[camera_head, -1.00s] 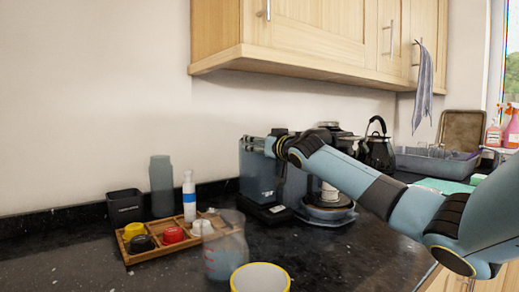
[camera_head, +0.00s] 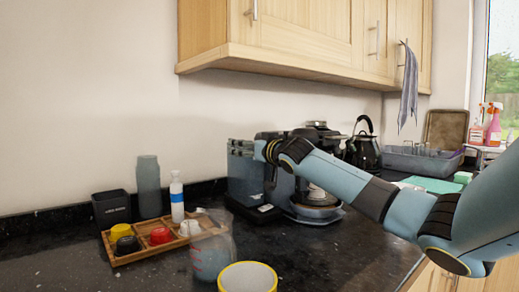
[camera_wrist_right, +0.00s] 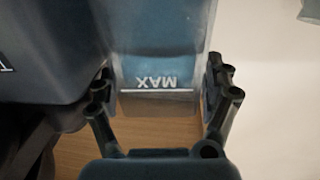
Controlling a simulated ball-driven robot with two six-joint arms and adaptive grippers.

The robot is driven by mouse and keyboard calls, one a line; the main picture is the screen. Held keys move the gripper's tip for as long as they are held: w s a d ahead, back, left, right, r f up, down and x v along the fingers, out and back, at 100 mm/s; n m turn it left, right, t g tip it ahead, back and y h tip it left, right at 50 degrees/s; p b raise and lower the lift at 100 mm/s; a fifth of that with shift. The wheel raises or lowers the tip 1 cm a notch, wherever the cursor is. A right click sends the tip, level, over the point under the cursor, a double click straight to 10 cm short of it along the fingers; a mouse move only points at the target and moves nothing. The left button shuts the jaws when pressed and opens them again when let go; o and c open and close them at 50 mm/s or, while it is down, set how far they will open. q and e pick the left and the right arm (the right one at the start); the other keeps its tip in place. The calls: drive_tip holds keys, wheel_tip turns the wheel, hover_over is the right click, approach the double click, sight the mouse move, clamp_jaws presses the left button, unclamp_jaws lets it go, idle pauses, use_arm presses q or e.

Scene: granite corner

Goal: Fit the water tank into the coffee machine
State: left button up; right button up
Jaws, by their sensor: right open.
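The coffee machine (camera_head: 283,188) stands dark on the counter against the back wall. The water tank (camera_head: 240,183), bluish and see-through, stands upright at its left side. In the right wrist view the tank (camera_wrist_right: 158,68) carries a "MAX" mark, which reads upside down. My right gripper (camera_head: 241,148) is at the top of the tank. In the wrist view its open fingers (camera_wrist_right: 160,85) stand on either side of the tank wall, with gaps showing. Whether the tank is fully seated cannot be told. My left gripper is not in view.
A wooden tray (camera_head: 150,252) with cups and a bottle (camera_head: 177,198) lies to the left. A measuring jug (camera_head: 211,252) and a yellow-rimmed bowl (camera_head: 248,278) stand in front. A black kettle (camera_head: 364,152) is behind my right arm. Wall cabinets (camera_head: 300,40) hang above.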

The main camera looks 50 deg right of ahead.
drive_tip(key=v, duration=1.1)
idle(0.4)
